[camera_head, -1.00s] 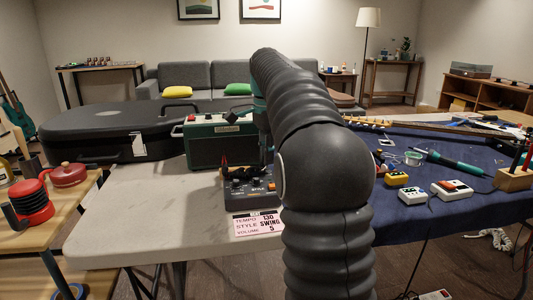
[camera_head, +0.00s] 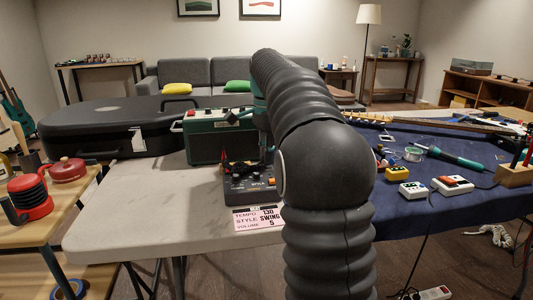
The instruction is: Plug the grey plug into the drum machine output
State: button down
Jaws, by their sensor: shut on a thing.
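The drum machine (camera_head: 246,190) is a dark box with knobs and the word STYLE on its face. It sits on the pale table, partly behind my arm. My gripper (camera_head: 242,166) is a dark shape low over the machine's back edge, with small red parts beside it. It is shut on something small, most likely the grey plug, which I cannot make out. The machine's output socket is not visible, so I cannot tell whether the plug touches it.
A green amplifier (camera_head: 207,143) stands just behind the drum machine. A black guitar case (camera_head: 95,133) lies at the back left. A pink settings card (camera_head: 257,219) lies in front of the machine. Pedals and tools crowd the blue cloth (camera_head: 400,215) at right. The pale table's front left (camera_head: 150,225) is clear.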

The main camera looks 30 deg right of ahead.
jog(key=c, duration=0.7)
grip_release()
jog(key=shift+r+p, duration=1)
jog(key=shift+r, duration=2.9)
